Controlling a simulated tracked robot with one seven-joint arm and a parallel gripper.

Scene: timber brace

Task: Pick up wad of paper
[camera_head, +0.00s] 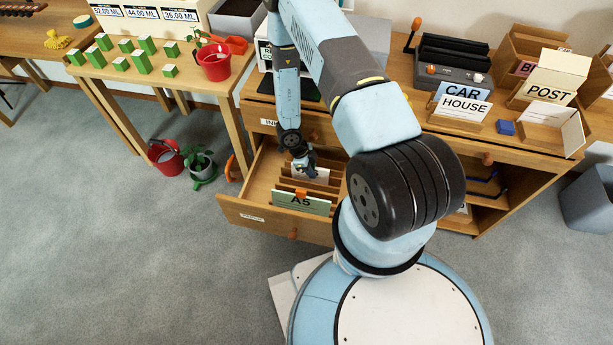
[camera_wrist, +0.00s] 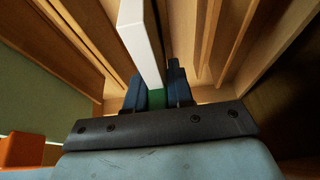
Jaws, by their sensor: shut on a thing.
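The wad of paper (camera_wrist: 140,40) is a thin white block standing on edge in the wrist view, with green low between the fingers. My gripper (camera_wrist: 158,92) is shut on it, one dark blue finger on each side. In the head view my gripper (camera_head: 303,166) reaches down into the open wooden drawer (camera_head: 240,208). A white piece of the paper (camera_head: 322,175) shows beside it there, among the wooden dividers. The paper's lower part is hidden, and I cannot tell whether it touches the drawer floor.
A green A5 card (camera_head: 302,203) with an orange clip stands at the drawer's front. Wooden dividers flank my gripper closely. A desk with CAR, HOUSE (camera_head: 464,105) and POST cards lies right of my arm. A red bucket (camera_head: 165,156) and potted plant stand on the floor at left.

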